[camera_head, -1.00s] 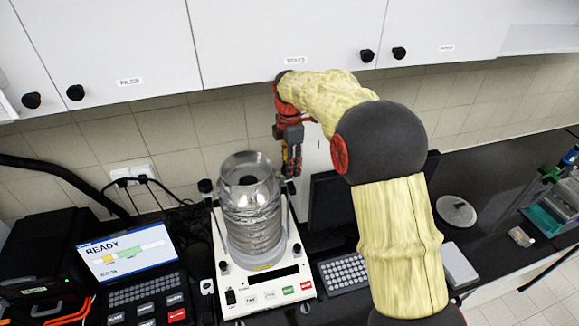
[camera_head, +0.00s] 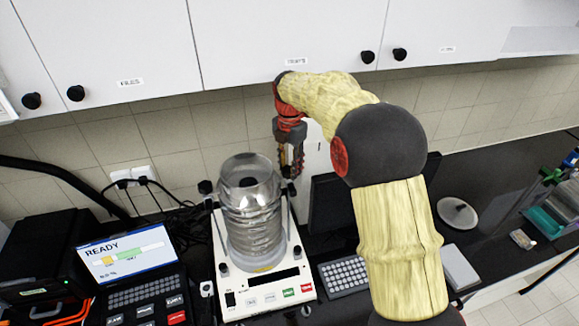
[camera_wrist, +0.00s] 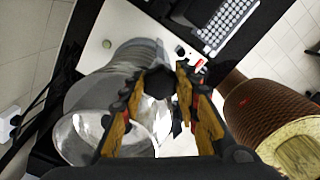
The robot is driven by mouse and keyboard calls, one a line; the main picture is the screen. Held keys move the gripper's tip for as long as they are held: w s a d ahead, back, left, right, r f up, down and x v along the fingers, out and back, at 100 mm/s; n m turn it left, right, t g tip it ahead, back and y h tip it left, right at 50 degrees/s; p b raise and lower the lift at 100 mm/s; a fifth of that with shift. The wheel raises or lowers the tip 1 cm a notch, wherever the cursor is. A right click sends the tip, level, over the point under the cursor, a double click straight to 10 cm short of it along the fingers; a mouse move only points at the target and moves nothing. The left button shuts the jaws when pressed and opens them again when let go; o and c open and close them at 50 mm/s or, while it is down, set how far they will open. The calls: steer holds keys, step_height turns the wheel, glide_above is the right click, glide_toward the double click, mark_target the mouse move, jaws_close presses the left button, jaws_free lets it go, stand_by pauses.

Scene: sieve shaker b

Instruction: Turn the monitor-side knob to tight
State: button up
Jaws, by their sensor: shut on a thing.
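The sieve shaker (camera_head: 228,290) is a white base with a stack of clear round sieves (camera_head: 252,215) between two upright rods. My gripper (camera_head: 291,175) points down at the top of the rod on the monitor side, right of the stack. In the wrist view, the black monitor-side knob (camera_wrist: 160,82) sits between the fingers of my gripper (camera_wrist: 161,90), which are shut on it. In the head view the fingers mostly hide this knob. The other black knob (camera_head: 205,187) stands on the left rod. How tight either knob is cannot be seen.
A dark monitor (camera_head: 328,203) stands close right of the shaker, partly behind my arm, with a keyboard (camera_head: 343,275) in front. A screen reading READY (camera_head: 125,255) is at left. White cupboards (camera_head: 280,35) hang above. Cables run behind the shaker.

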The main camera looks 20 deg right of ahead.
mark_target(290, 167)
steer(key=shift+r, duration=0.1)
steer(key=o, duration=1.2)
steer(key=shift+c, duration=0.2)
step_height(290, 167, up, 7)
steer(key=shift+r, duration=0.15)
